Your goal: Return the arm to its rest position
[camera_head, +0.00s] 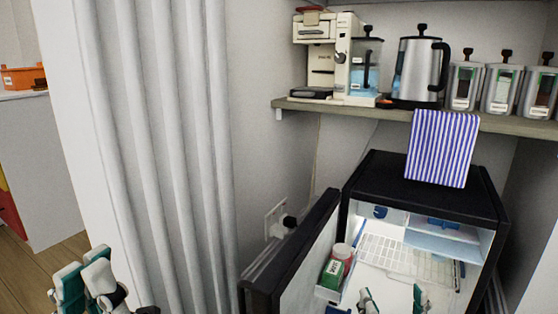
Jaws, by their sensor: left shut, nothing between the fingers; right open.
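My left gripper (84,278) is at the lower left, with green and white fingers that are shut and empty. It is in front of the white curtain and clear of the fridge. My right gripper (393,299) is at the bottom edge, in front of the open fridge interior. Its two fingers are apart with nothing seen between them. Most of both arms is out of view.
The small black fridge (430,192) stands open, its door (290,262) swung left with containers in its shelf. A kettle (419,72), coffee machine (320,62) and canisters (500,90) stand above.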

